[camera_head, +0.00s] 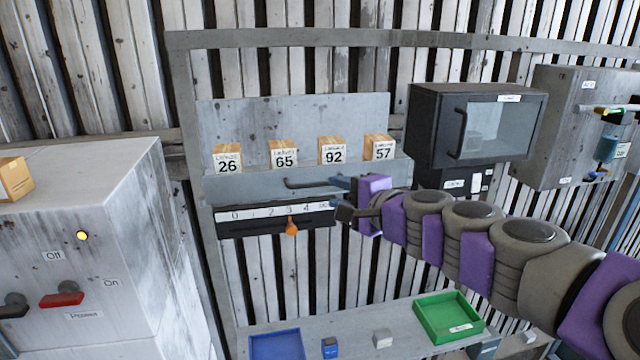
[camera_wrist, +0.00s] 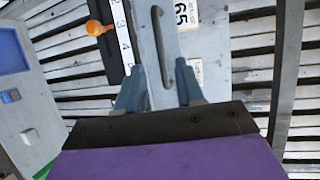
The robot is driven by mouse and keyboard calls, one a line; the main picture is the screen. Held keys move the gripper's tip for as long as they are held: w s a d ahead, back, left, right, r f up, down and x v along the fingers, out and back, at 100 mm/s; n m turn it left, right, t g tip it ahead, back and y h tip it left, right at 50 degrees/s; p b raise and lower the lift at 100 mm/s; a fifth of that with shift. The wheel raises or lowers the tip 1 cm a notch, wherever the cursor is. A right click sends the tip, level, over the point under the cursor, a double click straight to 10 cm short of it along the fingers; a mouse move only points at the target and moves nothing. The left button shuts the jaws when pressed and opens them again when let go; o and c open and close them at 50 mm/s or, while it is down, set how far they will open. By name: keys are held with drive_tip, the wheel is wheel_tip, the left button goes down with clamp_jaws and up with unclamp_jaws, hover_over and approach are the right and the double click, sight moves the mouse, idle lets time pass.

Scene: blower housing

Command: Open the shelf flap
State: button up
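The shelf flap (camera_head: 245,187) is a grey front panel below a row of small numbered boxes, and it looks closed. Its dark bar handle (camera_head: 305,184) runs sideways along the panel; in the wrist view the handle (camera_wrist: 158,45) runs up and down. My gripper (camera_head: 343,198) is at the handle's right end in the head view. In the wrist view my gripper (camera_wrist: 160,88) is open, its two blue-grey fingers on either side of the handle's line. I cannot tell whether a finger touches the handle. The flap's right part is partly hidden by my gripper.
A numbered scale with an orange knob (camera_head: 291,228) sits just below the flap. A black cabinet (camera_head: 435,125) with a glass door is to the right. A lower shelf carries a blue tray (camera_head: 277,345) and a green tray (camera_head: 447,318). A grey switch cabinet (camera_head: 90,240) stands left.

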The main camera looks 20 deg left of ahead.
sight(319, 186)
drive_tip(key=x, duration=0.7)
drive_tip(key=shift+p, duration=0.4)
drive_tip(key=shift+d, duration=0.1)
clamp_jaws()
